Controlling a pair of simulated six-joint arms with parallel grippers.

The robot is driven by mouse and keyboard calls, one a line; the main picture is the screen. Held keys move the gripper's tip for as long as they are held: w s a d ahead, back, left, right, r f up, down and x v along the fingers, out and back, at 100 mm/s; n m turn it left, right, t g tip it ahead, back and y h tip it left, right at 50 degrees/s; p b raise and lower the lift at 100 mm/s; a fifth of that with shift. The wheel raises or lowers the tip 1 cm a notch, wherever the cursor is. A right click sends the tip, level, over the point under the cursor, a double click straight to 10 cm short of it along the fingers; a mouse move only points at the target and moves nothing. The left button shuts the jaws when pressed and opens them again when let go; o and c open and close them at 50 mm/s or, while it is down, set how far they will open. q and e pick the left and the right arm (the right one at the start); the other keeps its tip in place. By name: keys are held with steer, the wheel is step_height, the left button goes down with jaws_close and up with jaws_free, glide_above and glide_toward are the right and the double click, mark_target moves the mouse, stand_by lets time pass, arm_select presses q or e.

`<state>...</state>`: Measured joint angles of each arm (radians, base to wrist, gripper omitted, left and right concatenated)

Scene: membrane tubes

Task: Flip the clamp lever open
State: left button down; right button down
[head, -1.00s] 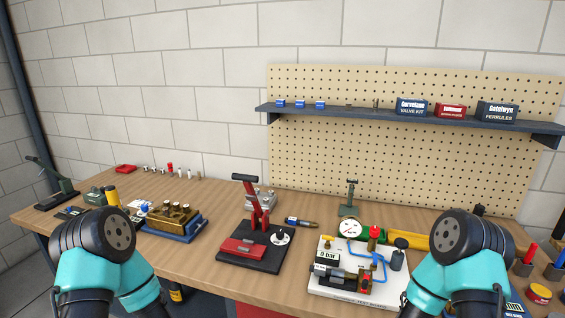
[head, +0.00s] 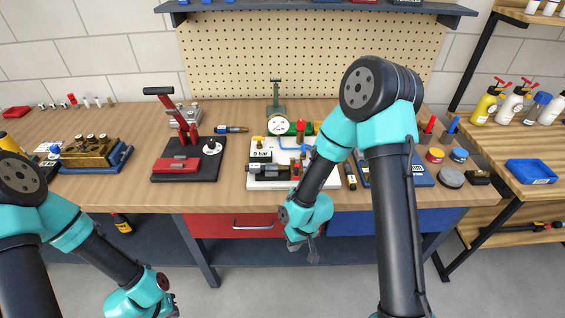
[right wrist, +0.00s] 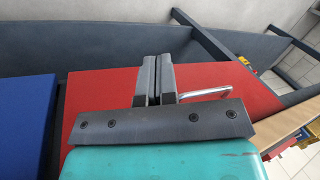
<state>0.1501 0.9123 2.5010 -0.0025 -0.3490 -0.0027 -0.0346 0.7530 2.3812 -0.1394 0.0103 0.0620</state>
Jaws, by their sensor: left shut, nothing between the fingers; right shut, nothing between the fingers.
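A red lever tool (head: 183,125) with a black cross handle stands upright on a black base plate on the bench. A white board (head: 256,182) to its right carries a gauge (head: 278,125), blue tubing and a dark cylindrical fitting (head: 268,173). Which part is the clamp lever, I cannot tell for sure. My right gripper (head: 314,257) is shut and empty below the bench's front edge; in the right wrist view its closed fingers (right wrist: 154,78) are in front of the red drawer. My left gripper (head: 172,312) is shut at the bottom edge of the head view, mostly cut off, well below the bench.
A red drawer (head: 205,226) with a metal handle and a blue drawer (head: 400,221) sit under the bench top (head: 225,200). A brass block (head: 85,153) on a blue base stands at left. Bottles and a blue tray (head: 530,171) are on a side shelf.

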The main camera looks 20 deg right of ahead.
steer(key=w+a+r+n+g+h, duration=0.1)
steer(key=w+a+r+n+h, duration=0.1)
steer(key=r, duration=0.3)
steer(key=w+a+r+n+h, duration=0.2)
steer(key=w+r+n, duration=0.2)
steer(key=w+r, duration=0.1)
steer(key=w+a+r+n+g+h, duration=0.1)
steer(key=w+a+r+n+h, duration=0.1)
steer(key=w+r+n, duration=0.1)
steer(key=shift+w+r+n+g+h, duration=0.15)
steer(key=shift+w+r, duration=0.2)
steer(key=shift+r, duration=0.25)
steer(key=shift+w+r+n+g+h, duration=0.15)
steer(key=shift+w+r, duration=0.15)
steer(key=shift+r, duration=0.25)
steer(key=w+a+r+n+h, duration=0.1)
steer(key=w+r+n+h, duration=0.1)
steer(key=r, duration=0.4)
steer(key=w+a+r+n+h, duration=0.2)
steer(key=w+r+h, duration=0.1)
steer(key=r, duration=0.4)
steer(key=shift+w+h, duration=0.25)
steer(key=shift+h, duration=0.55)
steer(key=shift+f, duration=0.1)
steer(key=d+r+x, duration=0.1)
steer(key=r+x, duration=0.1)
steer(key=x, duration=1.1)
steer(key=shift+d, duration=0.3)
steer(key=shift+a, duration=0.1)
